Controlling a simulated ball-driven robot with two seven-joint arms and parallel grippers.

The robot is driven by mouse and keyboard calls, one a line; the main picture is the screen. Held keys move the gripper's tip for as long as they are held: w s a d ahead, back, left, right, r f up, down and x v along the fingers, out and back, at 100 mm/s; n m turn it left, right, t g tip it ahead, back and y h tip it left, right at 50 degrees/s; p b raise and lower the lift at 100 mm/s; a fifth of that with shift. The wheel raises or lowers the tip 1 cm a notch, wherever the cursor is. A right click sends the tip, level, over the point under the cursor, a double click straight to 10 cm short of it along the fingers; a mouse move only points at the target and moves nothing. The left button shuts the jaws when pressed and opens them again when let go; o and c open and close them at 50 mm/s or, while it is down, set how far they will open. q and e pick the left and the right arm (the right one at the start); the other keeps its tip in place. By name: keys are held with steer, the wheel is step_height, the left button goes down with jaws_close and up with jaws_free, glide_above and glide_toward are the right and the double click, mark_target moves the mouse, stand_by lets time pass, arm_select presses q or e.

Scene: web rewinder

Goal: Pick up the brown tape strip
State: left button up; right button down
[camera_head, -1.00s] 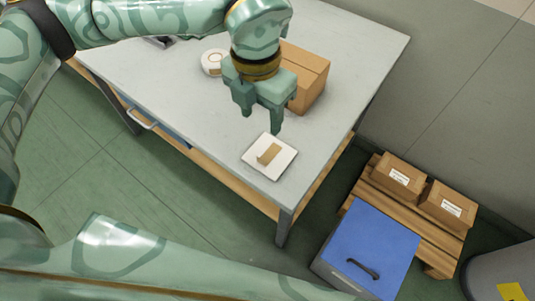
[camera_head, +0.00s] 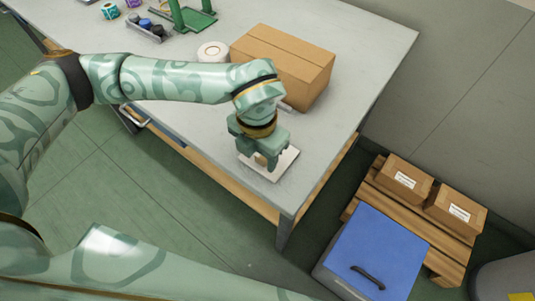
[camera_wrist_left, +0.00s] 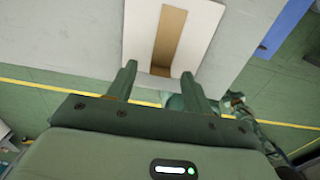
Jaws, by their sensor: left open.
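The brown tape strip (camera_wrist_left: 170,38) lies on a white square plate (camera_wrist_left: 202,28) near the table's front corner. In the left wrist view it stretches away between the fingers. My left gripper (camera_wrist_left: 158,82) is open, with one finger on each side of the strip's near end and nothing held. In the head view my left gripper (camera_head: 262,165) is right over the white plate (camera_head: 286,166), pointing down, and hides most or all of the strip. I cannot tell whether the fingertips touch the plate. My right gripper is not in view.
A large cardboard box (camera_head: 285,62) and a white tape roll (camera_head: 212,50) are behind the gripper on the grey table (camera_head: 205,118). A blue-lidded bin (camera_head: 375,250) and a wooden pallet (camera_head: 448,240) with two small boxes stand on the floor at right.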

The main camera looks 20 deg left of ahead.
arm_select(q)
steer(key=shift+f, duration=0.2)
steer(key=c, duration=1.1)
steer(key=shift+o, duration=0.2)
steer(key=shift+r, duration=0.15)
